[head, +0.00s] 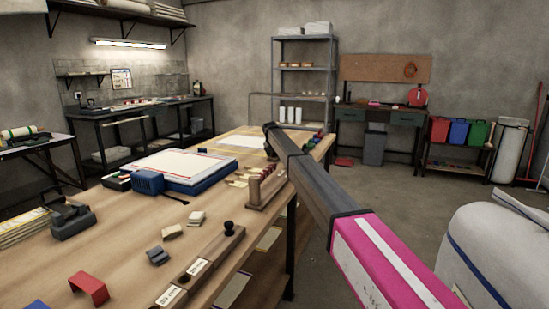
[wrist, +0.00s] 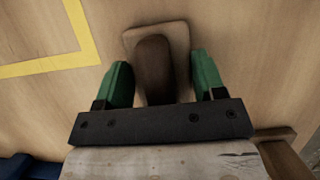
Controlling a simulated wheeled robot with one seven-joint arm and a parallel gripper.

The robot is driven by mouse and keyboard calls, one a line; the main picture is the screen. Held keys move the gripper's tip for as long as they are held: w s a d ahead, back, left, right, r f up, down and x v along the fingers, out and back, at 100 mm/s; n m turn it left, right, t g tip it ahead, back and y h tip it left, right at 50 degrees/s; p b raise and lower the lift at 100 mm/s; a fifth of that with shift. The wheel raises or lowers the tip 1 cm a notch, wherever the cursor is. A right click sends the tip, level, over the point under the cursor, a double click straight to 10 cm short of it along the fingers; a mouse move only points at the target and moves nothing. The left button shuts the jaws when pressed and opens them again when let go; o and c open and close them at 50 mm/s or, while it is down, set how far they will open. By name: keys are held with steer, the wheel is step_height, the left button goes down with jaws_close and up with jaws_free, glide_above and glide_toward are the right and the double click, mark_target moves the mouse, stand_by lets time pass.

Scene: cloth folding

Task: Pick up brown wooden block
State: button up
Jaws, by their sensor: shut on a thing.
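The brown wooden block (wrist: 154,62) shows in the wrist view as a dark brown rounded grip on a paler, squarish base. My gripper (wrist: 160,66) has one green finger on each side of the dark grip and is shut on it. Narrow gaps seem to show beside the grip, and its near end is hidden behind the dark gripper bar. I cannot tell whether the base touches the tabletop. In the head view my arm reaches over the workbench, and I cannot make out the gripper or the held block there.
A yellow outline (wrist: 76,40) marks the wooden surface beside the block.

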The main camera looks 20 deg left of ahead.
steer(key=v, duration=0.2)
steer(key=w+v, duration=0.1)
steer(key=v, duration=0.1)
steer(key=shift+s+a+r, duration=0.1)
steer(key=shift+r, duration=0.4)
steer(key=s+a+r, duration=0.1)
steer(key=s+r, duration=0.1)
steer(key=s, duration=0.1)
steer(key=s+a+r, duration=0.1)
steer(key=s+r, duration=0.1)
steer(key=s, duration=0.1)
steer(key=s+a+r, duration=0.2)
steer(key=s, duration=0.2)
steer(key=shift+r, duration=0.15)
steer(key=shift+o, duration=1)
